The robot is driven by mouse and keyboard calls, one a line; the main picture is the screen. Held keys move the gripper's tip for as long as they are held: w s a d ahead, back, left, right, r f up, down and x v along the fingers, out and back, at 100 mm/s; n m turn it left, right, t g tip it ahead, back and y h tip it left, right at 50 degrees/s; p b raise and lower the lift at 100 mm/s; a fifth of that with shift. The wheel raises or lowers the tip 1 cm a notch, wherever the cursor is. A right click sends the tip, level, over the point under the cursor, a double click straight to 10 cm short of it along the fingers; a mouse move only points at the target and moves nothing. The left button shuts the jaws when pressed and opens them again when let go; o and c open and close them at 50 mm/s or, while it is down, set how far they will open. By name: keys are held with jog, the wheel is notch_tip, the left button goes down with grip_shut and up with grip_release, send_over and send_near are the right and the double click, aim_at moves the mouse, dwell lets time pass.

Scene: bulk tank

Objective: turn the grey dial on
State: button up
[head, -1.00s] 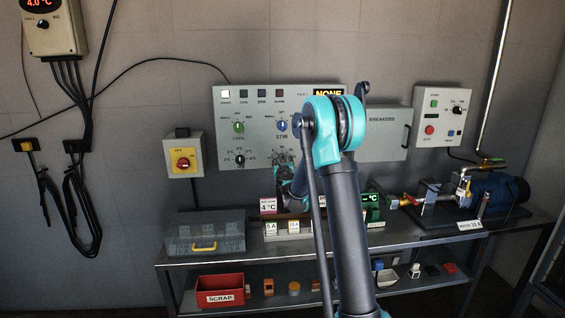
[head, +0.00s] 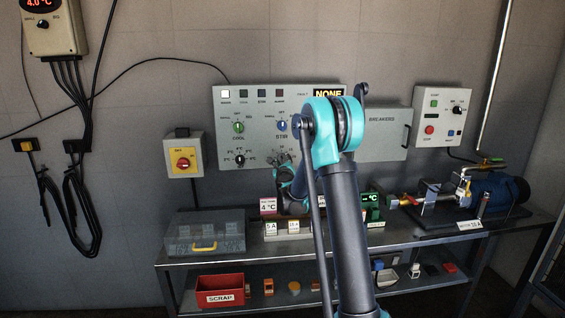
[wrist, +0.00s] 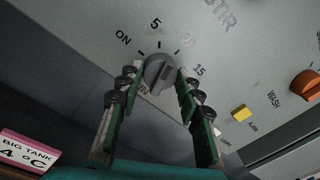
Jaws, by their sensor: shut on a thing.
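The grey dial (wrist: 160,73) is on the control panel below the STIR label. In the wrist view it sits between the two fingertips of my gripper (wrist: 160,82), which is shut on it. Printed marks ON, 5 and 15 stand around the dial, and MIN is partly hidden below it. The dial's exact pointing direction is hard to make out. In the head view my gripper (head: 281,162) is at the lower right of the panel (head: 225,135), small and partly hidden by my own arm, with the dial barely visible there.
A green COOL dial (head: 238,127), a blue STIR dial (head: 282,126) and a black dial (head: 239,160) are close by on the panel. An orange knob (wrist: 306,84) and yellow button (wrist: 240,113) are to the right in the wrist view. Cards stand on the bench below.

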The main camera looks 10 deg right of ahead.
jog(key=n, duration=0.7)
jog(key=shift+n+t+y, duration=0.3)
jog(key=shift+n, duration=0.1)
jog(key=n, duration=0.7)
jog(key=shift+f+y, duration=0.1)
jog(key=shift+y, duration=0.2)
jog(key=o, duration=1.2)
jog(key=shift+c, duration=0.2)
jog(key=shift+s, duration=0.1)
jog(key=s, duration=1.2)
jog(key=shift+f, duration=0.45)
